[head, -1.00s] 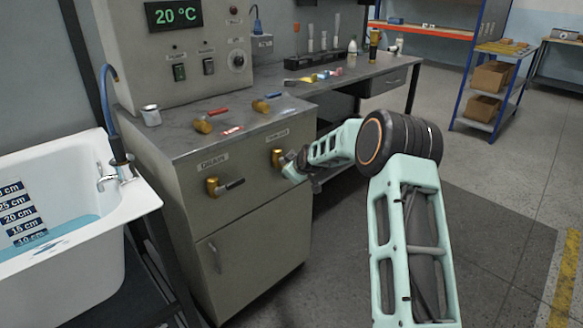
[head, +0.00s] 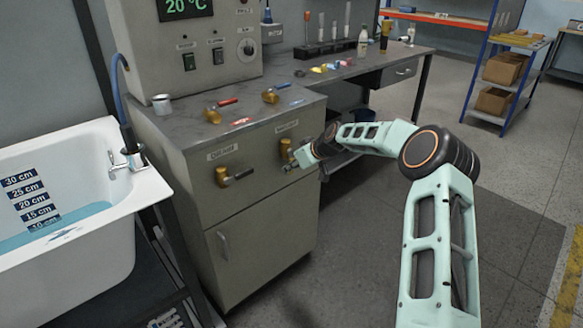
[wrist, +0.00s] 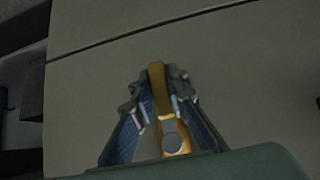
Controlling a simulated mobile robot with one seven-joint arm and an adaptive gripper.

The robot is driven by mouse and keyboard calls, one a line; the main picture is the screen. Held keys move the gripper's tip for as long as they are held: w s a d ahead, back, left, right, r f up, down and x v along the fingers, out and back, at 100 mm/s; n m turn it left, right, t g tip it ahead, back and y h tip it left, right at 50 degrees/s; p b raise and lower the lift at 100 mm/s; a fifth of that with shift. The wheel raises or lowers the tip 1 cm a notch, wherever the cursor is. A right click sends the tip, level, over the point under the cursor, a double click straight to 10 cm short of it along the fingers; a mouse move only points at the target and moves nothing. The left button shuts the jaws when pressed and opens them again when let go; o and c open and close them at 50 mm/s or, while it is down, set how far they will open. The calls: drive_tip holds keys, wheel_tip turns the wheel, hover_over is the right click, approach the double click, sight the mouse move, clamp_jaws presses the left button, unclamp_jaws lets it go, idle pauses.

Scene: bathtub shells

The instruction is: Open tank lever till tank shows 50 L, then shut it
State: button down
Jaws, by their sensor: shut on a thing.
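My gripper (wrist: 162,125) is shut on the brass lever valve (wrist: 156,82) on the cabinet front, with one finger on each side. In the head view this is the right-hand valve (head: 287,149), below a label too blurred to read; my gripper (head: 292,165) partly covers it, so its handle angle is hidden. A second brass valve (head: 222,178) with a dark handle pointing right sits on the left of the same front. The white tub (head: 150,190) at left holds blue water (head: 75,225), its surface near the lower marks of the cm scale (head: 38,212). No litre reading is legible.
The panel display (head: 186,7) reads 20 °C. Floor to the right is clear up to a blue shelf rack (head: 505,60).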

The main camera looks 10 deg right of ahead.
drive_tip(key=shift+a, duration=0.1)
drive_tip(key=c, duration=1.9)
unclamp_jaws()
drive_tip(key=v, duration=1.2)
